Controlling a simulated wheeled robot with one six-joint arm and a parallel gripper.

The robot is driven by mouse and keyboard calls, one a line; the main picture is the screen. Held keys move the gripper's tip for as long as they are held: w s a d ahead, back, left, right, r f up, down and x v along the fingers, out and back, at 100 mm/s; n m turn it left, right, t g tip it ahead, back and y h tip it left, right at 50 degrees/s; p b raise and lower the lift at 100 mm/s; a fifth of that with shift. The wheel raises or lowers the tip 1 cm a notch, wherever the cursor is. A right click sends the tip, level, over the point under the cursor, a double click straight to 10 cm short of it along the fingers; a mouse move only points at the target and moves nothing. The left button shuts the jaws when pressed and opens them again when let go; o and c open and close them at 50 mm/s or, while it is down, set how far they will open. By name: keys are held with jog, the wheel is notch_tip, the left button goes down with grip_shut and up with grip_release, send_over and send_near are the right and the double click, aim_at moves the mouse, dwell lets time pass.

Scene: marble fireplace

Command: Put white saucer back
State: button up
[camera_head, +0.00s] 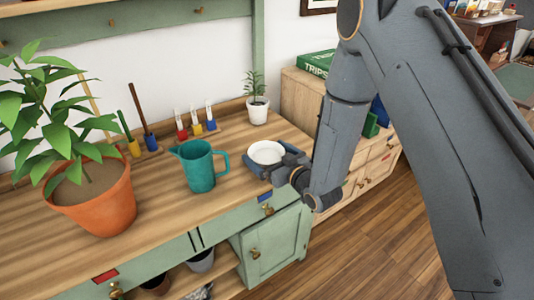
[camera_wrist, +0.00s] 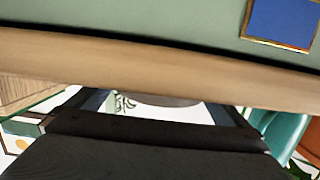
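The white saucer (camera_head: 266,151) is a round, shallow dish near the right end of the wooden worktop. My gripper (camera_head: 272,165) is low at the worktop's front right edge, with its fingers spread on either side of the saucer's near part. In the wrist view my gripper (camera_wrist: 162,108) shows two fingers wide apart. A pale round part of the saucer (camera_wrist: 168,101) shows between them, with gaps at the sides. I see no clear grip on it. Part of the saucer's near side is hidden by the gripper in the head view.
A teal pitcher (camera_head: 199,166) stands just left of the saucer. A small potted plant (camera_head: 257,109) is behind it. A large plant in an orange pot (camera_head: 97,205) stands at left. Small colored holders (camera_head: 196,128) line the back. Worktop between pot and pitcher is clear.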

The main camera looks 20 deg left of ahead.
jog(key=shift+r, duration=0.15)
jog(key=b+v, duration=0.1)
jog(key=v, duration=1.1)
jog(key=w+d+m+g+h, duration=0.25)
jog(key=d+m+h, duration=0.25)
jog(key=d+h, duration=0.95)
jog(key=s+d+r+m+g+y, duration=0.1)
jog(key=s+d+r+m+g, duration=0.1)
jog(key=s+d, duration=0.5)
jog(key=s+d+r+m+g+y, duration=0.1)
jog(key=s+d+r+m+g, duration=0.2)
jog(key=s+d+r+g, duration=0.2)
jog(key=s+d+g, duration=0.1)
jog(key=s+d, duration=0.2)
jog(key=s, duration=0.4)
jog(key=shift+s, duration=0.4)
jog(key=shift+d, duration=0.1)
